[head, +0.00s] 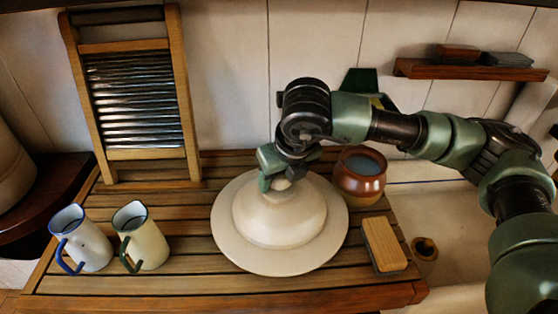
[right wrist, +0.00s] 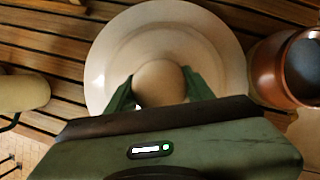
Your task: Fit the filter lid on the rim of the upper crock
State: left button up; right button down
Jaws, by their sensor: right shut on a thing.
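A wide cream lid with a raised dome and a round knob, which I take for the filter lid (head: 240,250), is over the middle of the slatted wooden top. It also shows in the right wrist view (right wrist: 110,45). My right gripper (head: 283,183) is shut on its knob from above, with a finger on either side (right wrist: 160,90). I cannot tell whether the lid touches the slats. A large pale rounded vessel (head: 14,170), cut off at the left edge, may be the upper crock; its rim is out of view. My left gripper is not in view.
Two enamel jugs (head: 88,245) (head: 146,243) stand left of the lid. A brown glazed pot (head: 358,188) and a wooden brush (head: 384,243) are close on its right. A washboard (head: 135,100) leans at the back left. A small shelf (head: 460,70) is on the wall.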

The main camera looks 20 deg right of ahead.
aim_at(287, 203)
jog(key=shift+w+r, duration=0.2)
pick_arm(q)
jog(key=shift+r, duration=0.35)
pick_arm(e)
jog(key=shift+f, duration=0.15)
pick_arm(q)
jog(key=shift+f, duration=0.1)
pick_arm(e)
jog(key=c, duration=0.6)
grip_release()
jog(key=shift+s+f, duration=0.1)
jog(key=shift+f, duration=0.05)
jog(key=shift+s+r+b, duration=0.15)
jog(key=shift+r+b, duration=0.2)
jog(key=shift+r, duration=0.1)
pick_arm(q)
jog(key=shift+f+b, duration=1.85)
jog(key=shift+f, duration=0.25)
pick_arm(e)
jog(key=shift+v, duration=5.65)
